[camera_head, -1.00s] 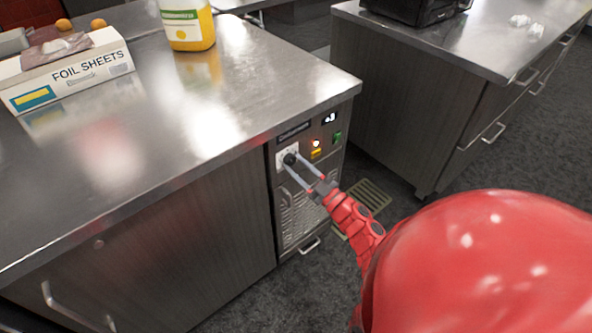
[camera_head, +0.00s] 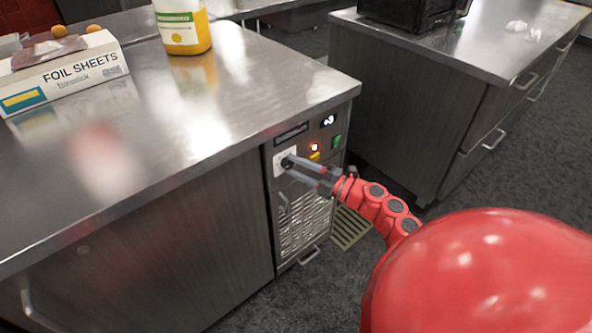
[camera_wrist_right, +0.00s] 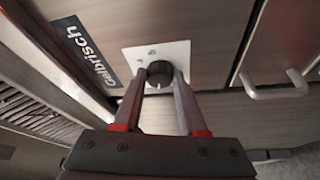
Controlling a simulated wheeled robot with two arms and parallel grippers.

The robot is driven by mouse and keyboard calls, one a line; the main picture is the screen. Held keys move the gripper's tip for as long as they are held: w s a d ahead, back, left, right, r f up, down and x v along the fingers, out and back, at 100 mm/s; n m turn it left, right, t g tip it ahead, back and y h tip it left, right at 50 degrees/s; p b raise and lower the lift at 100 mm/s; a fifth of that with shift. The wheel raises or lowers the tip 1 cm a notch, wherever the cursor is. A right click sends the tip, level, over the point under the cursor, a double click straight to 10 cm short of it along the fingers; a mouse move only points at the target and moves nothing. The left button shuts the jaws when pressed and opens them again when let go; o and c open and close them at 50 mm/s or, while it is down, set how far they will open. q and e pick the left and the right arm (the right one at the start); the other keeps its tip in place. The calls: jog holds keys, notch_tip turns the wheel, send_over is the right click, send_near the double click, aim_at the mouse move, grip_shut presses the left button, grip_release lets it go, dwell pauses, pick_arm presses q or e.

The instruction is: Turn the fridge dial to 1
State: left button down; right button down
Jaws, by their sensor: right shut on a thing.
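The white plate (camera_wrist_right: 170,50) bears small markings that are too small to read surely. My right gripper (camera_head: 290,166) is shut on the dial; the wrist view shows a finger (camera_wrist_right: 184,95) on each side of it. The display (camera_head: 329,121) on the panel is lit, its digit hard to read. My left gripper is not in view.
The steel counter (camera_head: 240,100) juts above the panel. It holds a foil sheets box (camera_head: 65,75) and a yellow bottle (camera_head: 183,25). A second counter (camera_head: 470,50) stands right across a gap. A handle (camera_wrist_right: 275,92) shows beside the dial in the wrist view.

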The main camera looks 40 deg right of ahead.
jog(key=shift+n+g, duration=0.3)
jog(key=shift+n, duration=0.3)
jog(key=shift+c, duration=2.4)
grip_release()
jog(key=shift+s, duration=0.1)
jog(key=v, duration=1.7)
jog(key=shift+p, duration=0.3)
jog(key=shift+s, duration=0.1)
